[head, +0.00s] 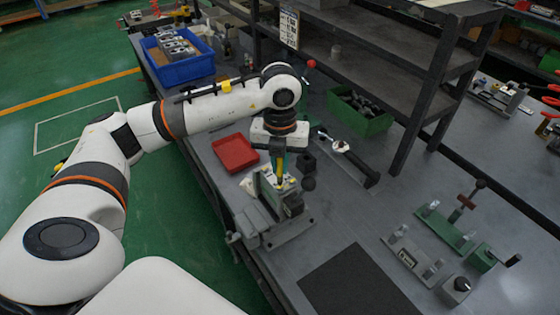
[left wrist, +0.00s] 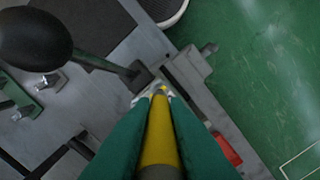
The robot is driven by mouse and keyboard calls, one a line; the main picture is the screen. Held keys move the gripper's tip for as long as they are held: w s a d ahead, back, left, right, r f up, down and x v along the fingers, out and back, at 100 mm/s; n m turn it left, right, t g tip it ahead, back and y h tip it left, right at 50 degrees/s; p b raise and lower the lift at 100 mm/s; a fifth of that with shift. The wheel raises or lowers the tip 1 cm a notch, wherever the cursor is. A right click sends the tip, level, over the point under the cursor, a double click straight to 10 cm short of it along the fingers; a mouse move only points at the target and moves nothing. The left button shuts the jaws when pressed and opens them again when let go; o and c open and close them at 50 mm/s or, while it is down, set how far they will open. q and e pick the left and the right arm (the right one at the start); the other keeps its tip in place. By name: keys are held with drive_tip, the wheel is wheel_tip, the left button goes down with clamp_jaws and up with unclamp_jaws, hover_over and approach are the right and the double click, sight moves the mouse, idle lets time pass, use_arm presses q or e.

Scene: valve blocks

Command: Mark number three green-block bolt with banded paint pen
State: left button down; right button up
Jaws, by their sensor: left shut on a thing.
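My left gripper (head: 278,170) points down over the clamped block at the table's front edge. Its two green fingers are shut on a yellow paint pen (left wrist: 160,135), which has a greyish section near its tip. In the left wrist view the pen tip lies over small pale metal parts on top of the grey block (head: 290,203). I cannot tell whether the tip touches them. Green blocks stand at the right: a long green base (head: 445,229) with an upright handle, and a smaller green block (head: 483,258). No number is readable. My right gripper is not in view.
A red tray (head: 235,153) lies left of the clamped block. A blue bin (head: 185,72) with metal parts and a green bin (head: 345,122) stand farther back. A dark shelf rack (head: 425,85) stands behind. A dark mat (head: 357,285) lies bare at the front.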

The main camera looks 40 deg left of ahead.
use_arm(q)
drive_tip(key=shift+r, duration=0.1)
drive_tip(key=shift+r+p, duration=1.6)
drive_tip(key=shift+r, duration=0.9)
drive_tip(key=shift+f, duration=0.1)
